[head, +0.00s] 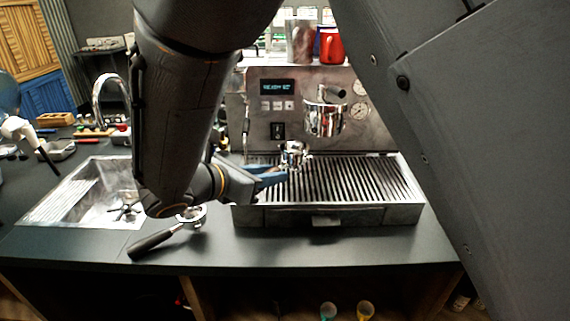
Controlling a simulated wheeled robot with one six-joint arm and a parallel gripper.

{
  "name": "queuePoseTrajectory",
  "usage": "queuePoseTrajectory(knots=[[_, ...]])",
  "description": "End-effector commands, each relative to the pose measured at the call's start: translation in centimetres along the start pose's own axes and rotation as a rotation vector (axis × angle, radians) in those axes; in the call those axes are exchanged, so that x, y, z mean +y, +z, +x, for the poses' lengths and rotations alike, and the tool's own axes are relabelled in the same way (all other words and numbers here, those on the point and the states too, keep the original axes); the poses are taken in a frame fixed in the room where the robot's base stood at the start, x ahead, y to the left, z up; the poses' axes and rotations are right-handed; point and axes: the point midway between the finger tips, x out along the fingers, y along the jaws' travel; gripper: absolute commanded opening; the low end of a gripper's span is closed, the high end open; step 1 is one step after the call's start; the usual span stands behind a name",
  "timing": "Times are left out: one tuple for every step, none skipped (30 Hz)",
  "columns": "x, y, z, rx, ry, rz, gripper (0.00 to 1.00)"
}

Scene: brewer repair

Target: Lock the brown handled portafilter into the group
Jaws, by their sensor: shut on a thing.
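The espresso machine (355,82) stands at the back of the counter. Its chrome group (325,118) sits on the front panel, above the drip tray. My gripper (274,177), with blue fingers, is over the left part of the drip tray. It is shut on a portafilter whose metal basket (292,154) shows just beyond the fingertips. The basket is lower than the group and to its left, apart from it. The handle is hidden by the fingers, so its colour cannot be told. Another portafilter with a dark handle (155,240) lies on the counter, left of the machine.
The slatted drip tray (355,185) is otherwise clear. A sink (88,200) with a curved tap (100,92) is at the left. Cups, including a red mug (331,46), stand on top of the machine. A steam wand (246,130) hangs at its left side.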

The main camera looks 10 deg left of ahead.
Motion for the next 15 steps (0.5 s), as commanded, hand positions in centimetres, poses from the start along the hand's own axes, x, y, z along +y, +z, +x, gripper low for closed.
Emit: queuePoseTrajectory(knots=[[0.0, 0.2, 0.4, -0.001, -0.001, 0.002, 0.0], [0.0, 0.3, 0.6, 0.0, -0.001, 0.002, 0.0], [0.0, 0.4, 0.9, 0.0, -0.001, 0.002, 0.0], [0.0, 0.4, 1.1, 0.0, -0.001, 0.002, 0.0], [0.0, 0.5, 1.2, 0.0, -0.001, 0.002, 0.0], [0.0, 0.6, 1.5, 0.0, -0.001, 0.001, 0.0], [0.0, 0.7, 1.7, 0.0, -0.001, 0.001, 0.0], [0.0, 0.8, 1.9, 0.0, -0.001, 0.001, 0.0], [0.0, 0.9, 2.2, -0.001, -0.001, 0.001, 0.0], [0.0, 1.0, 2.4, -0.001, -0.001, 0.001, 0.0], [0.0, 1.1, 2.6, -0.001, -0.001, 0.001, 0.0], [0.0, 1.2, 2.8, -0.001, -0.001, 0.001, 0.0], [0.0, 1.3, 3.0, -0.001, -0.001, 0.001, 0.0], [0.0, 1.4, 3.2, -0.001, -0.001, 0.001, 0.0], [0.0, 1.5, 3.4, 0.0, -0.002, 0.002, 0.0]])
